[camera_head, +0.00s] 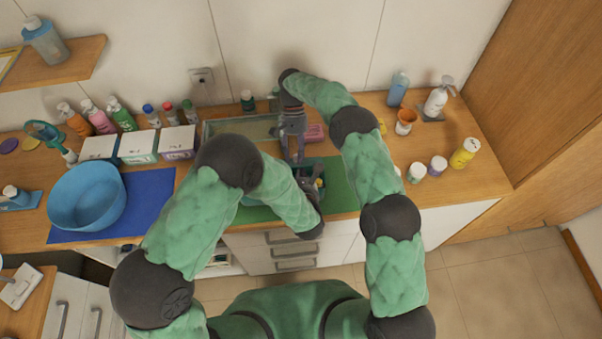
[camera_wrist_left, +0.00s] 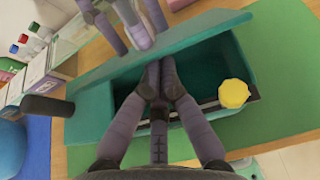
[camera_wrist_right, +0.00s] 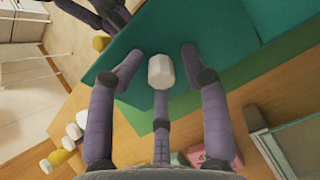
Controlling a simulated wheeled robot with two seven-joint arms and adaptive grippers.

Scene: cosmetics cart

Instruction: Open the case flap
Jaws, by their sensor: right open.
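The teal case (camera_wrist_left: 210,65) stands on a green mat and also shows in the head view (camera_head: 312,163), partly hidden by my arms. Its flap (camera_wrist_left: 115,72) is raised at a slant, with a dark gap below. My left gripper (camera_wrist_left: 160,72) has its fingertips together at the opening, under the flap; I see nothing between them. A yellow-capped item (camera_wrist_left: 233,93) sits at the case's right end. My right gripper (camera_wrist_right: 160,65) is open above the flap (camera_wrist_right: 210,35).
A pink block (camera_wrist_right: 213,143) and a glass-like tray (camera_head: 225,128) are behind the case. White boxes (camera_head: 138,146), a blue bowl (camera_head: 87,196) and bottles stand left. Jars and a yellow bottle (camera_head: 464,153) stand right. The green mat (camera_head: 340,190) has bare room right of the case.

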